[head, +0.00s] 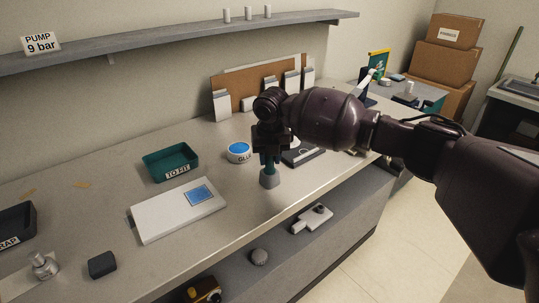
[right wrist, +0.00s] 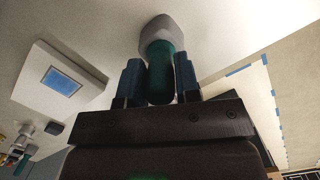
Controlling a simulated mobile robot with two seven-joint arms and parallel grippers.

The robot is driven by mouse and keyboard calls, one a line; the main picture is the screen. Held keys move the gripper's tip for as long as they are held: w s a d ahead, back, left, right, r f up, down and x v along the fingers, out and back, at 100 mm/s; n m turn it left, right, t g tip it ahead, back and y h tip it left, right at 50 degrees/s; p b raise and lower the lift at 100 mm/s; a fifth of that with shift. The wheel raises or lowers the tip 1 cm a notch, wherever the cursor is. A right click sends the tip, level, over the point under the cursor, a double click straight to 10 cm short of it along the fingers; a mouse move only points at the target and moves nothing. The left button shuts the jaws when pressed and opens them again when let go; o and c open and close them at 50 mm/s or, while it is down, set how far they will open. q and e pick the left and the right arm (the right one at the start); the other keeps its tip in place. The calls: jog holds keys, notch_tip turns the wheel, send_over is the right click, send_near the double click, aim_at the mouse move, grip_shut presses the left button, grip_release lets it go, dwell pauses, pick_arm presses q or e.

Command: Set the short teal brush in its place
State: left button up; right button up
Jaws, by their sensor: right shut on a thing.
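The short teal brush (head: 269,179) has a teal handle and a pale grey end that points down. It also shows in the right wrist view (right wrist: 164,62), between the two fingers. My right gripper (head: 269,153) is shut on the teal handle, with the brush roughly upright over the front part of the counter. I cannot tell whether the grey end touches the counter. In the right wrist view my right gripper (right wrist: 159,80) has a blue-grey finger on each side of the handle. My left gripper is not in view. No marked place for the brush can be made out.
A white board with a blue square (head: 150,220), a teal TO FIT tray (head: 158,163) and a GLUE tub (head: 238,152) lie left of the brush. The counter's front edge is close; a lower shelf (head: 290,243) holds small items.

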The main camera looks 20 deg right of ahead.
jog(key=o, duration=1.1)
jog(key=shift+c, duration=0.2)
jog(key=r, duration=0.6)
jog(key=s+r+p, duration=0.1)
jog(key=r, duration=0.2)
jog(key=shift+s+r, duration=0.1)
jog(key=shift+r, duration=0.75)
jog(key=shift+s+f, duration=0.1)
jog(key=shift+s, duration=0.05)
